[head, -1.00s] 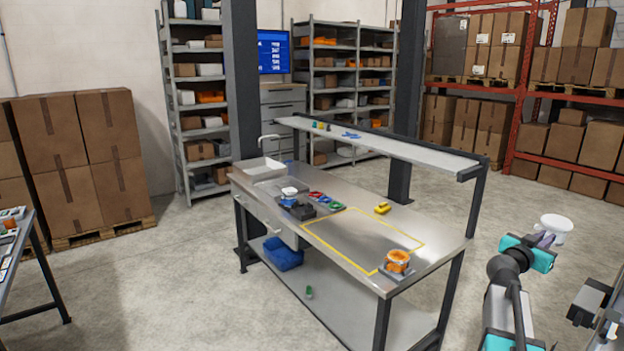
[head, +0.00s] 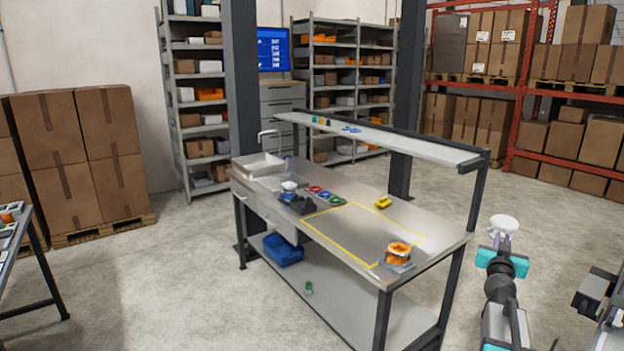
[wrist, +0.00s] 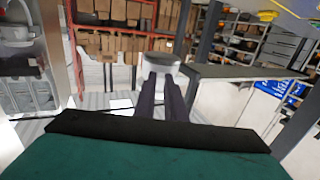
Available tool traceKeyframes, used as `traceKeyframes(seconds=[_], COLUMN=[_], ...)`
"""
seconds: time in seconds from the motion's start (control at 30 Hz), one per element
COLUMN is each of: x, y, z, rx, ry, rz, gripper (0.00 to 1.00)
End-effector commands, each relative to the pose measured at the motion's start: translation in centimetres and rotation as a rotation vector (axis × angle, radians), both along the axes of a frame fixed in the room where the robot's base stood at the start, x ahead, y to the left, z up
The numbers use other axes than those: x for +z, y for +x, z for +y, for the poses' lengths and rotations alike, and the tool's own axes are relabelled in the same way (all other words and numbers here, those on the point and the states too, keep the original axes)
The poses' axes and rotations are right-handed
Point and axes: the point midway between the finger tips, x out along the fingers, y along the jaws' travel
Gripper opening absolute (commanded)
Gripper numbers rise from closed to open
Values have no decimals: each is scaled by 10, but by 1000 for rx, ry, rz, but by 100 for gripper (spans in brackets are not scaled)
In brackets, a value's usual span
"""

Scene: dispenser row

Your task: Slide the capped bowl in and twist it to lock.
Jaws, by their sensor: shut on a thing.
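My gripper (head: 499,241) is at the right of the head view, raised over the floor beside the workbench. Its dark fingers (wrist: 161,93) are shut on a white bowl (head: 503,225) with a wide, pale top. The bowl also shows beyond the fingertips in the wrist view (wrist: 160,63). I cannot make out the cap as a separate part. A grey machine with a rounded white part (wrist: 16,32) stands at the left of the wrist view, apart from the bowl. I cannot tell which part receives the bowl.
The steel workbench (head: 345,235) has a raised shelf (head: 400,145) and carries an orange-and-white item (head: 398,250) near its front right corner. Grey equipment (head: 598,290) stands at the lower right edge. Open floor (head: 560,220) lies behind my gripper.

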Motion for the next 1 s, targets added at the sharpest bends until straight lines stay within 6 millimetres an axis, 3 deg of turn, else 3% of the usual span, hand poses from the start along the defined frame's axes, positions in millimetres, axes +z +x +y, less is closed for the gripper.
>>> traceKeyframes(seconds=[0.13, 1.0], x=[-10, -19], y=[4, 8], z=[10, 21], rx=[45, 99], ry=[-1, -1], rz=[1, 0], gripper=[0, 0])
